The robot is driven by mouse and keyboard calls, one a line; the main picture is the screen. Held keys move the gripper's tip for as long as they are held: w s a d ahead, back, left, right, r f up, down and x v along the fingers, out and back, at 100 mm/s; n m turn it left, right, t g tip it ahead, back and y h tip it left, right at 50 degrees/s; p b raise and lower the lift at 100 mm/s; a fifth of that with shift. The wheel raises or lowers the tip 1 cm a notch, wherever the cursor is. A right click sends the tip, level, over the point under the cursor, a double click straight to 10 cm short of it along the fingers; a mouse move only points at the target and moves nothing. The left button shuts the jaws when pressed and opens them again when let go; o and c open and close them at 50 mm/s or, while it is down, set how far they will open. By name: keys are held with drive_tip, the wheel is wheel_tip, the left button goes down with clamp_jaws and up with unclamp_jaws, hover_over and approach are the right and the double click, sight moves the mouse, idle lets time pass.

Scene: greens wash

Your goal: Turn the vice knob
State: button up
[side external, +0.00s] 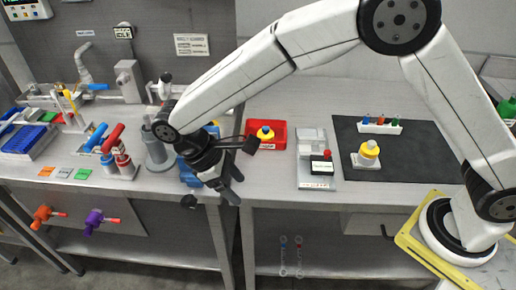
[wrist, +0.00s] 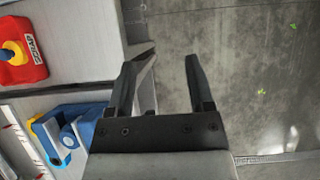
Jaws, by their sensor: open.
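The blue vice (side external: 188,171) stands near the front edge of the steel counter, largely hidden behind my gripper in the side view. In the wrist view the blue vice (wrist: 88,122) lies to the left, below the red bin, partly cut by my gripper body. I cannot clearly make out which part of it is the knob. My gripper (side external: 212,197) hangs in front of the counter edge, pointing down. In the wrist view my gripper (wrist: 160,66) has its fingers apart with nothing between them, over the floor just off the counter edge.
A red bin (side external: 278,134) with a yellow and blue object sits right of the vice. A grey scale (side external: 318,176) and a dark mat (side external: 428,172) are further right. Red- and blue-handled valves (side external: 122,160) stand left. Orange and purple valves (side external: 96,221) stick out below the counter. Open floor lies in front.

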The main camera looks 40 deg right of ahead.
drive_tip(key=t+y, duration=0.4)
hover_over(187, 198)
wheel_tip(187, 198, down, 4)
drive_tip(key=shift+f, duration=3.95)
clamp_jaws()
